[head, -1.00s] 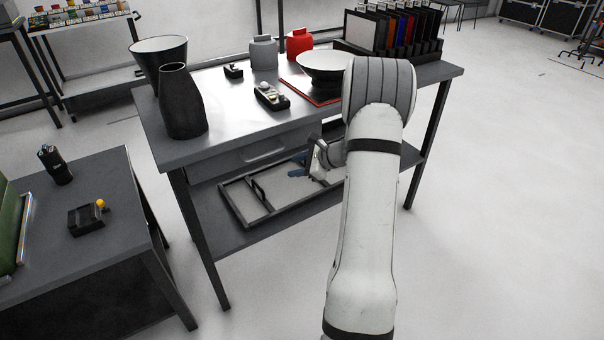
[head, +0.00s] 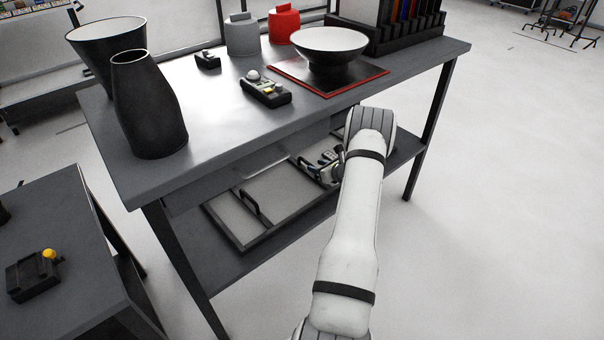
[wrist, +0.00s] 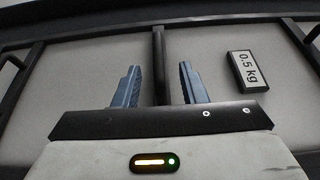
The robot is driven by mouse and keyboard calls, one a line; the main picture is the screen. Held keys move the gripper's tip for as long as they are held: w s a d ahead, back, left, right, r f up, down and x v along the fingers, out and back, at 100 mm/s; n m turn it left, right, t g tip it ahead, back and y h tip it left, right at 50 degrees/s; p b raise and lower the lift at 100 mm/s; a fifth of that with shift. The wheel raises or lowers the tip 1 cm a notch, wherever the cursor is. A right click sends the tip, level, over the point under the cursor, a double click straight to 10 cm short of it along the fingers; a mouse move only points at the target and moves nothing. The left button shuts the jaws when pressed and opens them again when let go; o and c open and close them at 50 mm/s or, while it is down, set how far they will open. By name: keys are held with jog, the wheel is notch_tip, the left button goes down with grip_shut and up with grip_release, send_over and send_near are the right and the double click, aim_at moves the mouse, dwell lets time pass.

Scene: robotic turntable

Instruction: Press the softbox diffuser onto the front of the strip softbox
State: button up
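A shallow black-framed panel with a pale grey face (head: 282,195), which looks like the softbox diffuser, lies on the lower shelf. A black upright handle (head: 250,203) stands on its left part. My gripper (head: 325,165) is over the panel's right part, below the tabletop. In the wrist view its blue fingers (wrist: 158,88) are apart. A black bar (wrist: 158,50) lies between them with gaps on both sides. A "0.5 kg" label (wrist: 249,71) sits on the pale face. I cannot identify the strip softbox for certain.
The tabletop (head: 215,115) and a drawer front overhang the shelf (head: 235,270). On top stand a black vase-shaped thing (head: 148,110), a white-topped bowl (head: 330,45) on a red-edged mat, and a small control box (head: 266,92). A lower table (head: 70,225) stands at left.

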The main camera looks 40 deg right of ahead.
aim_at(308, 163)
jog(key=b+x, duration=0.1)
jog(key=x, duration=0.4)
jog(key=shift+w+a+f+b, duration=0.1)
jog(key=shift+f+b, duration=0.1)
jog(key=shift+b, duration=0.15)
jog(key=shift+w+f, duration=0.1)
jog(key=shift+w, duration=0.4)
jog(key=shift+c, duration=0.5)
grip_shut()
